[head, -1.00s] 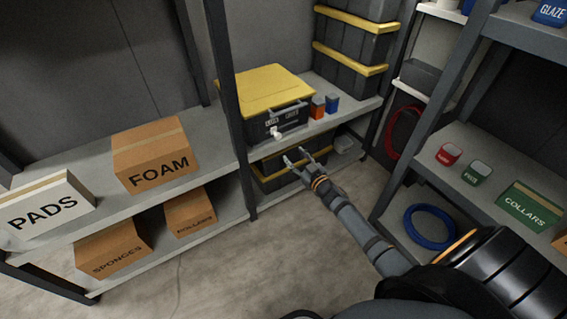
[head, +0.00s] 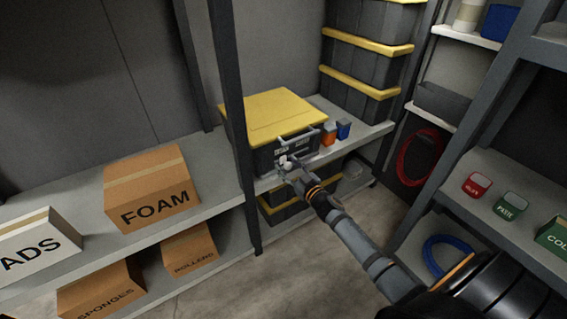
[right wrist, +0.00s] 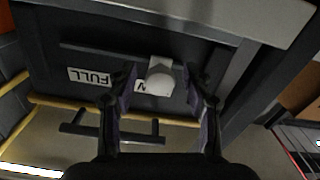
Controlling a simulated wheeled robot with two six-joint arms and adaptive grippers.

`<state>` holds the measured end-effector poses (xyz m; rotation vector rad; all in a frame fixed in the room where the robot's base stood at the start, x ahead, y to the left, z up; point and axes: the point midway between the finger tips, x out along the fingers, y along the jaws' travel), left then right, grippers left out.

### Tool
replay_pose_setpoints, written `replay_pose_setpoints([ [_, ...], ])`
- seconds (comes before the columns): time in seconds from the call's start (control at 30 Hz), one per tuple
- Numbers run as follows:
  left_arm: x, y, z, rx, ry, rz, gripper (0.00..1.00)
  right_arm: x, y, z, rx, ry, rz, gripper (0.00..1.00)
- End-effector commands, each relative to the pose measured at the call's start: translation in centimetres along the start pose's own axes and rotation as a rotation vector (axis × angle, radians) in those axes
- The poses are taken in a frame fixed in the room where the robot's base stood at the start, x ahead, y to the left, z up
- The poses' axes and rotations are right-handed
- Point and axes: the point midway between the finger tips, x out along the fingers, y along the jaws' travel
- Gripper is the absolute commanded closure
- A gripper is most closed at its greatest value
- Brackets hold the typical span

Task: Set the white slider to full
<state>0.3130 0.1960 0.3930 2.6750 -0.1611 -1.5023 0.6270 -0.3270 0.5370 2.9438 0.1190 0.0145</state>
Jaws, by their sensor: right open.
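The white slider (right wrist: 160,68) sits on the dark front panel of a yellow-lidded box (head: 277,112), on a slot that runs across the panel. In the right wrist view the panel appears upside down. The FULL label (right wrist: 91,77) lies to the left of the slider there, and a second label (right wrist: 152,88) is partly hidden behind the slider and a finger. My right gripper (right wrist: 162,84) is open, with one finger on each side of the slider; I cannot tell whether they touch it. In the head view my right gripper (head: 289,168) covers part of the panel. My left gripper is out of view.
The box stands on a grey shelf beside orange and blue containers (head: 329,135) (head: 344,129). A dark upright post (head: 232,120) stands left of it. A handle bar (right wrist: 125,137) sticks out of the box front. Cartons, including FOAM (head: 152,188), fill the left shelves.

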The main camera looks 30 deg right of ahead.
Motion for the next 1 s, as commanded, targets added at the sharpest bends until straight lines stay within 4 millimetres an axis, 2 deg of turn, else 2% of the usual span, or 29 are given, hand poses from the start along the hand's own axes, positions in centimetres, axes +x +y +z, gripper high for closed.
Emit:
replay_pose_setpoints([
  [0.3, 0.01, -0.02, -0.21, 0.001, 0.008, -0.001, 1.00, -0.01, 0.00, 0.04, -0.001, -0.001, 0.001, 0.51],
  [0.67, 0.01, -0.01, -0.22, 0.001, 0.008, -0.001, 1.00, -0.01, 0.00, 0.05, -0.001, -0.001, 0.001, 1.00],
  [1.0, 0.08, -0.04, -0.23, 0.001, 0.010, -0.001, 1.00, -0.01, 0.44, 0.22, -0.002, -0.002, 0.000, 1.00],
])
